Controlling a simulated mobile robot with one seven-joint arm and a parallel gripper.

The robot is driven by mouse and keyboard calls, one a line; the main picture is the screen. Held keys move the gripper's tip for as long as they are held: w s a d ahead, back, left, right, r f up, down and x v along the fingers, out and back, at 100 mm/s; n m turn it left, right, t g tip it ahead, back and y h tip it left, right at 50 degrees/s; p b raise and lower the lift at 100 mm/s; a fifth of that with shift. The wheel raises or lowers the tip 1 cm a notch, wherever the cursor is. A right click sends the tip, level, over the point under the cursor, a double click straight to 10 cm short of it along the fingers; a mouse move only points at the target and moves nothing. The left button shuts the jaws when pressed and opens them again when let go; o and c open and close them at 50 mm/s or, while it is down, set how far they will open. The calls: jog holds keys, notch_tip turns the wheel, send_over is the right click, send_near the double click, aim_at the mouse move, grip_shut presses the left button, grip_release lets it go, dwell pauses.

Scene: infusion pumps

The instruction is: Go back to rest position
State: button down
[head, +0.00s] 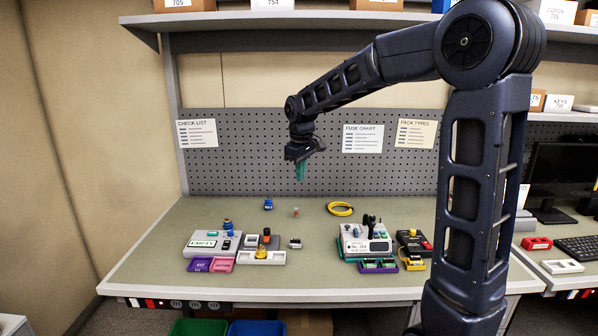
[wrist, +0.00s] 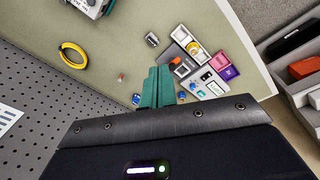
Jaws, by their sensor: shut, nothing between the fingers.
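My gripper (head: 300,171) hangs from the raised arm above the back of the workbench, in front of the pegboard. Its green fingers are together and empty, pointing down. In the wrist view the gripper (wrist: 158,85) shows shut, with the bench below it. A pump unit labelled EMPTY (head: 205,243) stands at the left of the bench, and another pump unit (head: 366,241) stands right of the middle. The gripper is well above both and touches nothing.
The workbench (head: 150,268) has free room at its left and front. A yellow coil (head: 340,208), a blue-topped part (head: 268,204) and a small red-topped part (head: 295,211) lie at the back. A shelf (head: 260,18) runs above. A monitor (head: 562,175) stands at the right.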

jog(key=s+d+r+m+t, duration=0.1)
jog(key=s+d+m, duration=0.3)
jog(key=d, duration=0.5)
jog(key=s+d+r+m+t, duration=0.1)
jog(key=s+d+r, duration=0.1)
jog(key=s+d, duration=0.55)
jog(key=s+d+f+m, duration=0.2)
jog(key=s+d+m, duration=0.1)
jog(key=s+d, duration=0.2)
jog(key=s+d+f+m+t, duration=0.1)
jog(key=s+d+f+m, duration=0.1)
jog(key=s+d, duration=0.4)
jog(key=shift+s+f+m, duration=0.35)
jog(key=shift+s+m, duration=0.15)
jog(key=shift+s, duration=0.55)
